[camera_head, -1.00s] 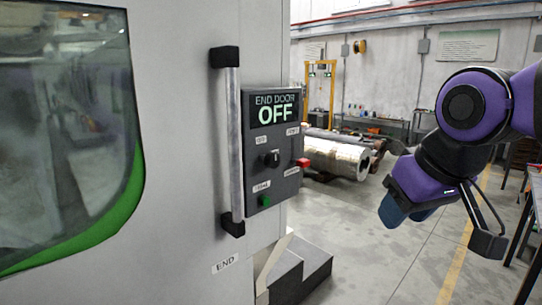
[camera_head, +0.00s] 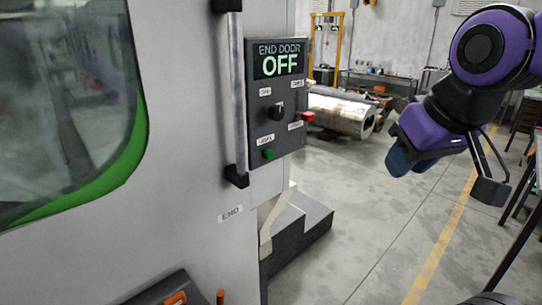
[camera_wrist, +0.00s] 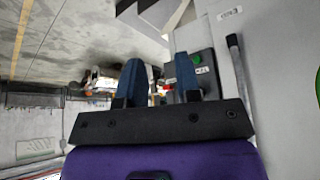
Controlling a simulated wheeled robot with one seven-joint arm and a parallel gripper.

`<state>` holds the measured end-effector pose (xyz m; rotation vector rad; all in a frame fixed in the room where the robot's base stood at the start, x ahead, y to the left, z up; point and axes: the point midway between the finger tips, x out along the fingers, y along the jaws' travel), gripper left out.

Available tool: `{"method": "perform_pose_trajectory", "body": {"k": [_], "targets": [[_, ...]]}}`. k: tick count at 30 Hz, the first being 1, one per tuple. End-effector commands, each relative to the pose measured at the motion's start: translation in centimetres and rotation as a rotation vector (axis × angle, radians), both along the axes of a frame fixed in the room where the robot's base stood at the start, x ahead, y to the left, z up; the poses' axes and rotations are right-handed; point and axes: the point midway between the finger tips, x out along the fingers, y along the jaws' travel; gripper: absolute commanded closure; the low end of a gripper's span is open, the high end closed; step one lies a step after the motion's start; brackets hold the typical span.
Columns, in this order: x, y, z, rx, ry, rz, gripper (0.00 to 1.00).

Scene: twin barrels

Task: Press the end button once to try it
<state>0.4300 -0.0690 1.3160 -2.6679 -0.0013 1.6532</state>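The dark END DOOR panel (camera_head: 285,110) is on the edge of the grey machine. Its screen (camera_head: 278,58) reads OFF. Below are a black knob (camera_head: 276,111) and a green button (camera_head: 269,154); a red button (camera_head: 308,116) sticks out at the right side. The small labels are too blurred to read. My gripper (camera_head: 412,162) is right of the panel, apart from it, with blue fingers. In the wrist view my gripper (camera_wrist: 160,75) has its fingers spread and nothing between them. The green button (camera_wrist: 197,59) shows there beyond the right finger, which hides part of the panel.
A vertical handle (camera_head: 237,95) stands left of the panel. An END label (camera_head: 230,214) is below it. A dark box with an orange part (camera_head: 176,298) is at the bottom. A metal roll (camera_head: 340,114) lies behind.

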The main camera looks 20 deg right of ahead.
Motion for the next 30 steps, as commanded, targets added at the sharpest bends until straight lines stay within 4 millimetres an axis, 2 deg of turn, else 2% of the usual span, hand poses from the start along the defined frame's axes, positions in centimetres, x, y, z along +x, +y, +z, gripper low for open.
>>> {"method": "perform_pose_trajectory", "body": {"k": [1, 3, 4, 30], "targets": [[0.00, 0.00, 0.00, 0.000, 0.000, 0.000, 0.80], [0.00, 0.00, 0.00, 0.000, 0.000, 0.000, 0.96], [0.00, 0.00, 0.00, 0.000, 0.000, 0.000, 1.00], [0.00, 0.00, 0.00, 0.000, 0.000, 0.000, 1.00]]}}
